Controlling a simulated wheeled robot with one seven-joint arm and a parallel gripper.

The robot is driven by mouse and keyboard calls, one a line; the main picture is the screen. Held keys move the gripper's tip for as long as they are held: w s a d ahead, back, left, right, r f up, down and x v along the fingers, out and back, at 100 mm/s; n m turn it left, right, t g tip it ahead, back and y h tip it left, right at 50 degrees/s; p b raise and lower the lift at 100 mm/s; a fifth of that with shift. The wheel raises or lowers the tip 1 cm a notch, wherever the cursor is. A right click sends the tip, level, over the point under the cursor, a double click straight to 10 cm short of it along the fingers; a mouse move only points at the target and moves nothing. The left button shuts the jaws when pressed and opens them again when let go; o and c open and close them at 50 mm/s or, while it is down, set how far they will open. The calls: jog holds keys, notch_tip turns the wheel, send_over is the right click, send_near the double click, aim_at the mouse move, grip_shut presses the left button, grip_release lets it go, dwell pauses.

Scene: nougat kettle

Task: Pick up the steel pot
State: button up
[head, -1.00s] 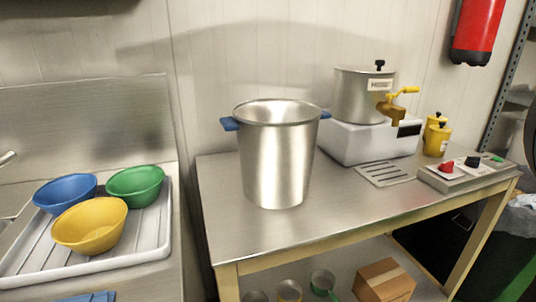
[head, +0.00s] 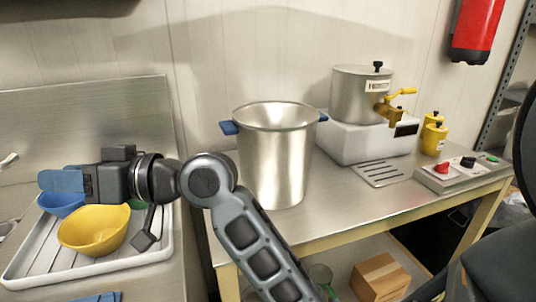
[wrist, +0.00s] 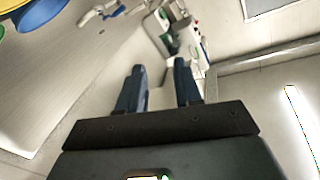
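The steel pot (head: 275,165) is a tall, open, shiny vessel with two blue side handles (head: 229,127). It stands upright on the left part of the steel worktable. My gripper (head: 48,181) is at the left of the head view, pointing left in front of the bowls, well apart from the pot. In the wrist view the two blue fingers of my gripper (wrist: 160,68) are spread with nothing between them. The pot does not show in the wrist view. My arm stands in front of the table's left edge and partly covers the bowls.
A white tray (head: 40,274) holds a yellow bowl (head: 92,232), a blue bowl (head: 60,208) and a mostly hidden green one. Right of the pot are a lidded kettle (head: 355,95) on a white base (head: 365,145) and a control box (head: 470,176). A cardboard box (head: 380,278) is below.

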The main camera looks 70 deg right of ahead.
jog(key=d+r+n+g, duration=0.3)
jog(key=d+r+n, duration=0.1)
jog(key=d, duration=0.1)
jog(key=n+g+h+p, duration=0.1)
jog(key=g+h+p, duration=0.2)
jog(key=g+h, duration=0.75)
send_over(283, 130)
jog(key=g+y, duration=0.3)
jog(key=shift+w+f, duration=0.1)
jog(key=shift+f, duration=0.35)
jog(key=shift+d+f+p, duration=0.15)
jog(key=shift+f+p, duration=0.1)
jog(key=shift+f, duration=1.45)
jog(key=shift+d+f+p, duration=0.15)
jog(key=shift+f+p, duration=0.1)
jog(key=shift+f, duration=1.45)
grip_shut()
